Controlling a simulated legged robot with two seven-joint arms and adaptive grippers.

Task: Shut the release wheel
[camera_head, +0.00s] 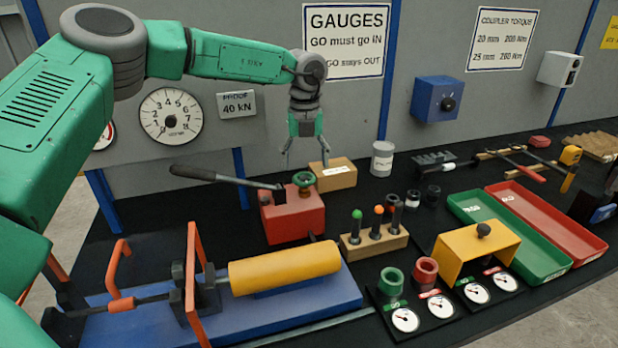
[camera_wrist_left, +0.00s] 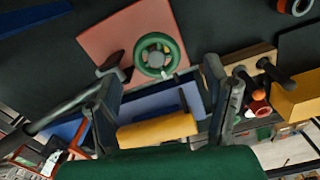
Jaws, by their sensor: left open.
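The release wheel (camera_head: 304,179) is a small green handwheel on top of the red pump block (camera_head: 292,218), near the middle of the bench. In the left wrist view the release wheel (camera_wrist_left: 160,55) shows as a green ring with a hub and spokes, just ahead of the fingers. My left gripper (camera_head: 304,160) is open and points down above and slightly behind the wheel, apart from it; its fingers also show in the left wrist view (camera_wrist_left: 168,98). Nothing is between them. Whether the wheel is turned open or shut cannot be told. My right gripper is not in view.
A black pump lever (camera_head: 222,180) reaches left from the red block. A cardboard box (camera_head: 334,174) stands close behind the wheel. A wooden stand (camera_head: 374,242) with coloured-tip plugs is at right. The yellow cylinder (camera_head: 285,268) on its blue frame lies in front.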

